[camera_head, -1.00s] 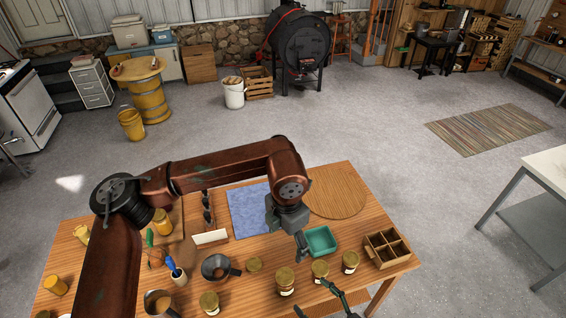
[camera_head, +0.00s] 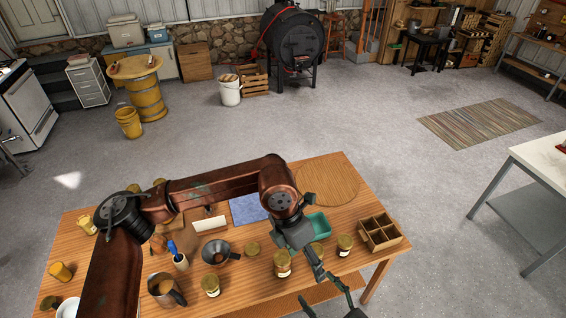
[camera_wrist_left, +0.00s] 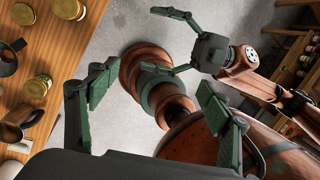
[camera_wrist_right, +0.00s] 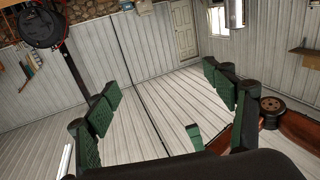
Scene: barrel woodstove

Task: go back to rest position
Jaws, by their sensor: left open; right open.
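My left gripper (camera_head: 318,268) hangs over the front right of the wooden table (camera_head: 120,265), in front of the teal tray, which it partly covers. In the left wrist view its green-padded fingers (camera_wrist_left: 155,85) are spread with nothing between them. My right gripper (camera_head: 322,294) is at the bottom edge of the head view, just below the left one. It also shows in the left wrist view (camera_wrist_left: 178,42), fingers apart and empty. In the right wrist view its fingers (camera_wrist_right: 162,82) are open, facing a ribbed pale wall.
The table holds jars (camera_head: 283,264), a wooden divided box (camera_head: 378,232), the teal tray (camera_head: 318,224), a blue cloth (camera_head: 247,208), a saucepan (camera_head: 217,252) and a metal mug (camera_head: 165,290). A white table (camera_head: 545,160) stands right. The floor between is clear.

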